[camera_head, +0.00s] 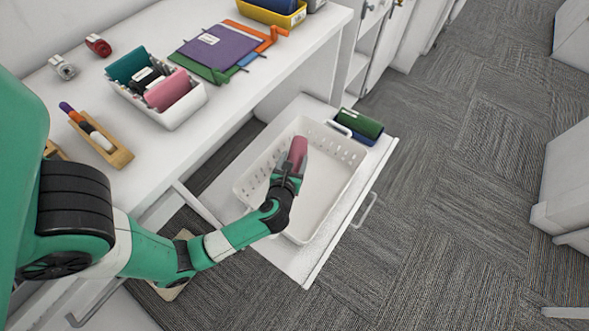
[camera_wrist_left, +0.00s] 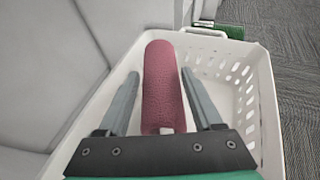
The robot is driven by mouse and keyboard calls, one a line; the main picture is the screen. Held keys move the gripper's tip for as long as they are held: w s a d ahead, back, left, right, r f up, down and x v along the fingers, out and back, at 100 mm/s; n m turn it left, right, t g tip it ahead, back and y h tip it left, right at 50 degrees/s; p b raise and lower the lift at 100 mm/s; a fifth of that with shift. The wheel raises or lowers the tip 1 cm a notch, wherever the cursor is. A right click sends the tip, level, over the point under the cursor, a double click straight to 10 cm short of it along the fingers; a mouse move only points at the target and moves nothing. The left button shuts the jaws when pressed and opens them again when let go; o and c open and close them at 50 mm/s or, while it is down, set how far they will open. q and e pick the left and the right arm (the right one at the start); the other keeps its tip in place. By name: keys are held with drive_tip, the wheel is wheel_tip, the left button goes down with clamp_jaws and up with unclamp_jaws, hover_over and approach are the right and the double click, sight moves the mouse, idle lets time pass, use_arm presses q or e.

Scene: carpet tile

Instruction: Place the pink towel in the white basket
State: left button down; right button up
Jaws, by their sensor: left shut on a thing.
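The pink towel (camera_head: 298,151) is a rolled, dark pink cylinder, held by my left gripper (camera_head: 288,171) above the white basket (camera_head: 325,188). The basket is a wide, low tray with slotted walls, sitting in an open drawer. In the left wrist view the towel (camera_wrist_left: 163,88) stretches forward between the two grey fingers (camera_wrist_left: 160,80), with the basket (camera_wrist_left: 238,72) beneath and around it. The basket floor near the towel shows empty. My gripper and forearm hide part of the basket's near side. My right gripper is in neither view.
Green and blue rolls (camera_head: 358,124) lie in the drawer behind the basket. On the counter stand a smaller white basket (camera_head: 187,118) with teal, black and pink rolls, a wooden holder (camera_head: 118,157) with markers, and a purple folder (camera_head: 215,45).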

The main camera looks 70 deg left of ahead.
use_arm(q)
wheel_tip(320, 180, down, 3)
drive_tip(key=shift+f+b, duration=0.2)
drive_tip(key=shift+b, duration=1)
drive_tip(key=shift+f, duration=0.15)
drive_tip(key=shift+c, duration=0.2)
unclamp_jaws()
